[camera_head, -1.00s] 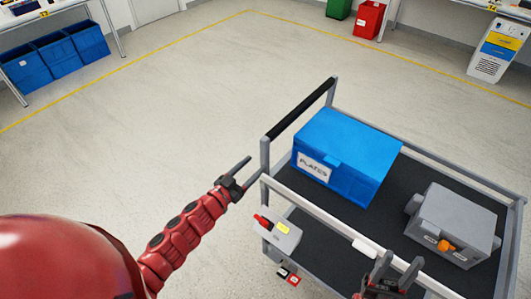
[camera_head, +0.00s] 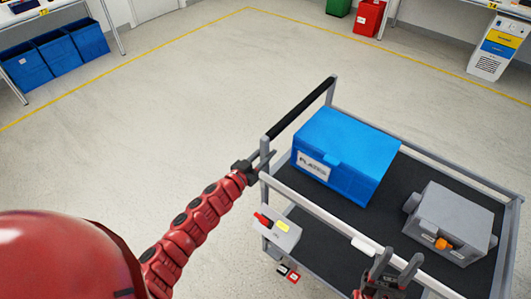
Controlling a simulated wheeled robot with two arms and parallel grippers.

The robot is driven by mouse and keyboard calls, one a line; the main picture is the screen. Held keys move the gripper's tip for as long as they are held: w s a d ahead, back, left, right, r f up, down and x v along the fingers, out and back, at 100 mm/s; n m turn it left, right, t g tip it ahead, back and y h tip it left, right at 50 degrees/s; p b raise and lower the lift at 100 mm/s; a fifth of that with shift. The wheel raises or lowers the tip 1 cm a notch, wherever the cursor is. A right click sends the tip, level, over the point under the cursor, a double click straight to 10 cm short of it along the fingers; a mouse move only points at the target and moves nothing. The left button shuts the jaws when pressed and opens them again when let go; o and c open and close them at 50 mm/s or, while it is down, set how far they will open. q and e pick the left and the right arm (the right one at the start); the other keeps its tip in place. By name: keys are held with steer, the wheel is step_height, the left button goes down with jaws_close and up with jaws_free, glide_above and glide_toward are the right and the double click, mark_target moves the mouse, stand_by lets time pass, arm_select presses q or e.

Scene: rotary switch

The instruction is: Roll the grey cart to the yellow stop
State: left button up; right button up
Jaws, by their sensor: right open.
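The grey cart (camera_head: 313,224) stands at the lower right, with a black handle bar (camera_head: 300,108) at its left end and a pale rail along its near side. My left gripper (camera_head: 269,160) is at the near corner post below the handle bar. Its fingers overlap the post in view, and I cannot tell whether they are closed on it. My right gripper (camera_head: 392,266) is open at the near rail, low in the picture; its contact with the rail is unclear. I cannot make out a yellow stop, only a yellow floor line (camera_head: 130,62).
A blue box (camera_head: 345,150) labelled PLATES and a grey case (camera_head: 450,222) ride on the cart. A small box with a red lever (camera_head: 277,230) hangs on its near side. Blue bins (camera_head: 60,55) and a red bin (camera_head: 369,17) stand far back. Open floor lies left.

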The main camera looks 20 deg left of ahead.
arm_select(q)
jaws_close()
stand_by(1.0)
